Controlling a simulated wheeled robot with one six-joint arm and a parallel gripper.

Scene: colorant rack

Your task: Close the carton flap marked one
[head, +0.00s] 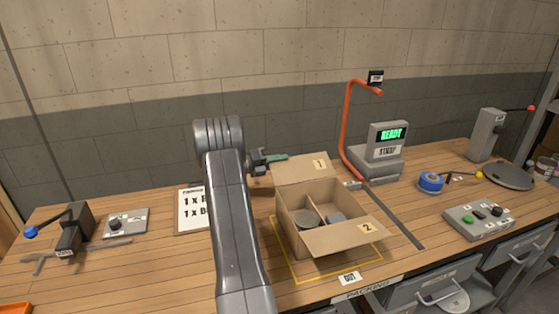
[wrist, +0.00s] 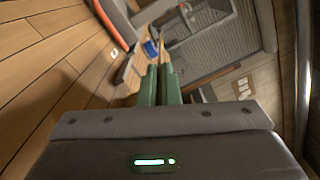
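The open carton (head: 296,236) stands on the bench inside a yellow outline. Its flap marked one (head: 300,171) is at the back, raised and leaning away from the opening. The flap marked two (head: 345,238) is folded outward at the front. Inside, a divider separates a round grey can on the left from a grey-blue item on the right. My gripper (head: 278,157) is beside the upper left edge of flap one, pointing right; whether it touches is unclear. Its green fingers (wrist: 160,84) are together in the wrist view, with nothing visible between them.
A scale with a READY display (head: 388,135) and an orange curved post (head: 348,125) stand right of flap one. A blue tape roll (head: 430,182) and a button box (head: 479,220) are farther right. A paper sign (head: 188,212) lies left of my arm.

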